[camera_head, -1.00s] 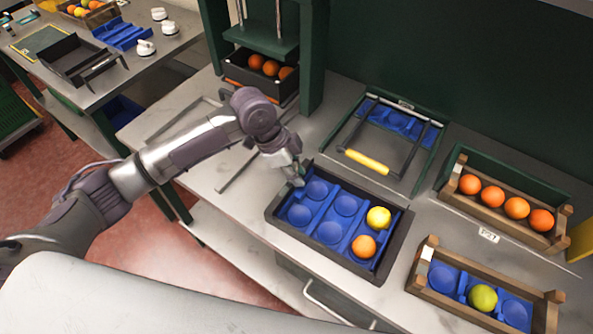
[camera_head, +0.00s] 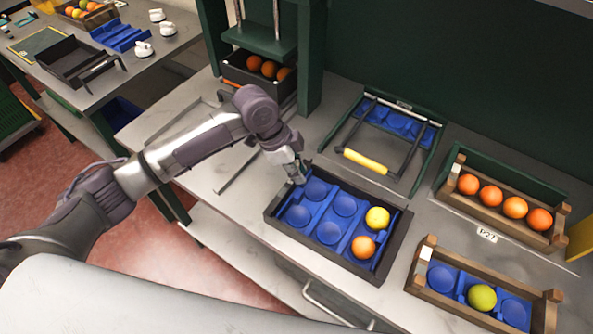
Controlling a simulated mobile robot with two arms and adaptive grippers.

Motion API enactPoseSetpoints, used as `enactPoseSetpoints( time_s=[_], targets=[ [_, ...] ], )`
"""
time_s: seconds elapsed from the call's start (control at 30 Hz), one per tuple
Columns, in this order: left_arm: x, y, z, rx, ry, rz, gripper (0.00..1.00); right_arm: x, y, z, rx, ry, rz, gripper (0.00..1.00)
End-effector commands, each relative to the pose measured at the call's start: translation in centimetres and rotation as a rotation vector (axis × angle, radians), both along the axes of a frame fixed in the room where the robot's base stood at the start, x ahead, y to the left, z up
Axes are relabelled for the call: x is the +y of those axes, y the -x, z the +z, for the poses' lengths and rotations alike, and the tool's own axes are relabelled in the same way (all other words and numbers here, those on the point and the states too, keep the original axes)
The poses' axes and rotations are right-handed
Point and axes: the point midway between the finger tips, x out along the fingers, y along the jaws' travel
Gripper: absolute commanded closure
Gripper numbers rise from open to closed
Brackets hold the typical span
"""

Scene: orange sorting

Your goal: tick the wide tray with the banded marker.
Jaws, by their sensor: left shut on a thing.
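The wide tray (camera_head: 385,257) is a dark tray with a blue cupped insert, in the middle of the bench. A yellow fruit (camera_head: 377,218) and an orange (camera_head: 363,247) sit in its right-hand cups; the other cups are empty. My left gripper (camera_head: 299,178) points down at the tray's back left corner. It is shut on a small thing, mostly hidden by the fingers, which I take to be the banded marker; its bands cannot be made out. I cannot tell whether its tip touches the tray. My right gripper is not in view.
A wooden crate with a row of oranges (camera_head: 514,208) stands at right, and another crate (camera_head: 428,293) with one yellow-green fruit stands in front. A frame with a yellow handle (camera_head: 365,160) lies behind the tray. A green press (camera_head: 312,60) holds a dark box of oranges.

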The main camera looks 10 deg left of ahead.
Motion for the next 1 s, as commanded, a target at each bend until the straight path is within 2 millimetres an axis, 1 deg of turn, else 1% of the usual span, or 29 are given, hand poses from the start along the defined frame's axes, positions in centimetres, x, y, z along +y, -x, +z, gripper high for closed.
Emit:
enactPoseSetpoints(
  time_s=[0.2, 0.53, 1.0],
  targets=[
    [-0.09, -0.39, -0.06, 0.001, -0.002, 0.001, 1.00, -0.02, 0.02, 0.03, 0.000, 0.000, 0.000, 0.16],
    [-0.13, -0.43, -0.02, 0.001, -0.001, 0.001, 1.00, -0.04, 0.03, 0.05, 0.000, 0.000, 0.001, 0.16],
    [0.10, 0.20, 0.12, 0.001, -0.001, 0.001, 1.00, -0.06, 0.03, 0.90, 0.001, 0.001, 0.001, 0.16]
  ],
)
